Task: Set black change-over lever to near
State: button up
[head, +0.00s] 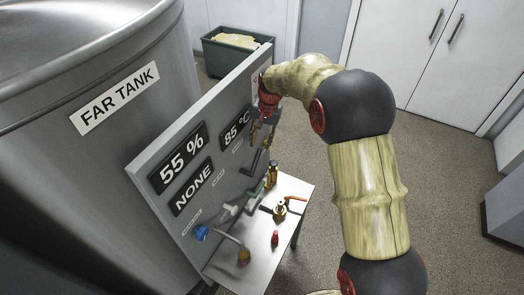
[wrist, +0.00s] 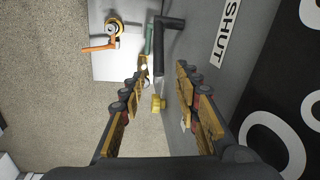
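A black L-shaped lever (wrist: 158,50) stands out from the grey panel (wrist: 258,25) in the wrist view. Its long arm runs down the picture and ends between my fingertips. My gripper (wrist: 163,70) is open, with one finger on each side of the lever's end. I see gaps beside the lever, and I cannot tell its depth between the fingers. A yellow piece (wrist: 158,103) shows just below the lever's end. In the head view my gripper (head: 263,128) is at the panel's right part, and the black lever (head: 254,160) shows just below it, partly hidden.
The panel displays (head: 182,160) read 55 %, 85 °C and NONE. A SHUT label (wrist: 226,30) is right of the lever. A small white table (head: 250,272) holds an orange-handled valve (head: 280,208), an amber bottle (head: 272,174) and a red item (head: 275,238). The FAR TANK (head: 60,160) stands left.

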aim_at(259, 152)
jog(key=shift+s+a+f+m, duration=0.3)
jog(key=shift+s+f, duration=0.1)
jog(key=shift+f, duration=0.15)
jog(key=shift+w+a+f+p, duration=0.15)
jog(key=shift+f+p, duration=0.1)
jog(key=shift+f, duration=1.5)
jog(key=shift+w+a+f+p, duration=0.15)
jog(key=shift+f+p, duration=0.1)
jog(key=shift+f, duration=1.5)
jog(key=shift+c, duration=1)
grip_shut()
